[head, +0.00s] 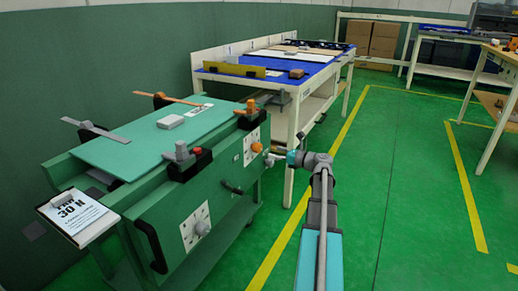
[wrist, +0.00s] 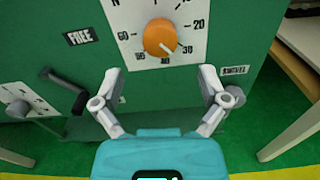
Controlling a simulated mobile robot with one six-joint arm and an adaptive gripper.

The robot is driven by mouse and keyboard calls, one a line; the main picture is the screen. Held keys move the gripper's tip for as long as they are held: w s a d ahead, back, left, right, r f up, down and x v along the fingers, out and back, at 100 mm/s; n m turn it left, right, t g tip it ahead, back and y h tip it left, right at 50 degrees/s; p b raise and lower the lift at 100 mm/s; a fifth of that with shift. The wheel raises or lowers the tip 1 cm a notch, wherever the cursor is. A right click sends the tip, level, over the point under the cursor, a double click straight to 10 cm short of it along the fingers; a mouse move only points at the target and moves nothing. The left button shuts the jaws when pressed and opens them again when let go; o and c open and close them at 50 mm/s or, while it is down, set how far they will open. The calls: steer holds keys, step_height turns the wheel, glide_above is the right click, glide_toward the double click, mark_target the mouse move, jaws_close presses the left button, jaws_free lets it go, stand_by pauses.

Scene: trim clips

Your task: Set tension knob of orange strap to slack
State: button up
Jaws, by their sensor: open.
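The orange knob (wrist: 160,37) sits on a white numbered dial plate (wrist: 190,10) on the green bench's front. A pale mark on it points down and right, seemingly between 30 and 40. It also shows in the head view (head: 256,148). The orange strap (head: 168,99) lies across the bench's far edge, with an orange clip (head: 251,106) at the near edge. My gripper (wrist: 158,80) is open and empty, its fingers below the knob and on either side of it, apart from it. In the head view my gripper (head: 273,157) is small and partly unclear.
A grey knob (head: 202,228) on another dial is lower left, by a black handle (wrist: 64,90). A FREE label (wrist: 82,37) is left of the orange dial. A card reading 30 N (head: 75,214) is at the bench's left end. A white-legged table (head: 290,130) stands close behind.

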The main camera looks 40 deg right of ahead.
mark_target(261, 148)
steer(key=shift+x, duration=3.75)
steer(key=shift+c, duration=0.2)
steer(key=c, duration=1.1)
